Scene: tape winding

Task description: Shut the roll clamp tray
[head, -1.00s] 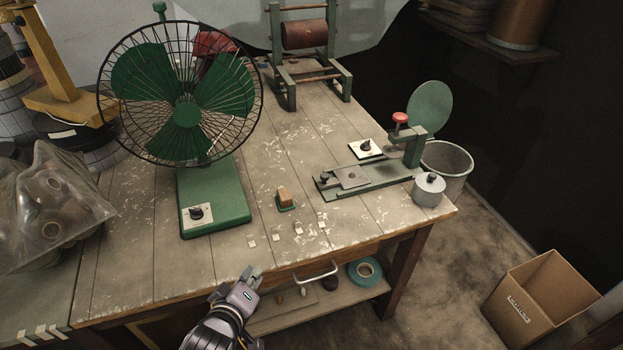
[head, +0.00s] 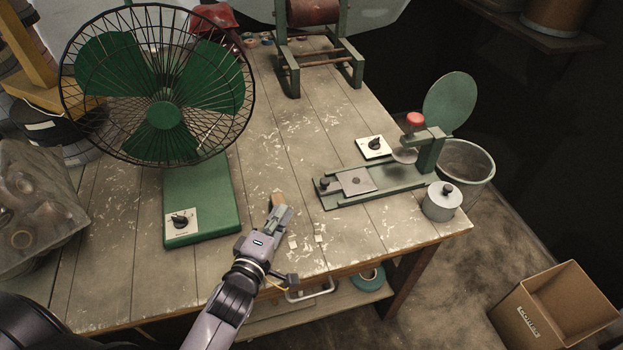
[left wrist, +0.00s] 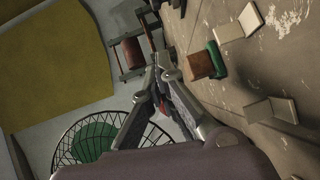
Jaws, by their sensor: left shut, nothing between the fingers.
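The roll clamp is a green stand at the right of the table, with a red knob (head: 415,119) on its upright and a round disc below it. Its tray, a grey square plate (head: 357,181), lies on the long green base (head: 330,199), left of and apart from the disc. My left gripper (head: 281,208) is shut and empty over the table's front part, left of the plate and clear of it. Its closed fingers show in the left wrist view (left wrist: 165,80). The clamp cannot be made out there. My right gripper is not in view.
A brown block (head: 277,198) on a green base is close to my left fingertips; it also shows in the left wrist view (left wrist: 200,65). A green fan (head: 202,200) stands left. A lidded grey pot (head: 441,204) and a bucket (head: 467,165) are right of the clamp.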

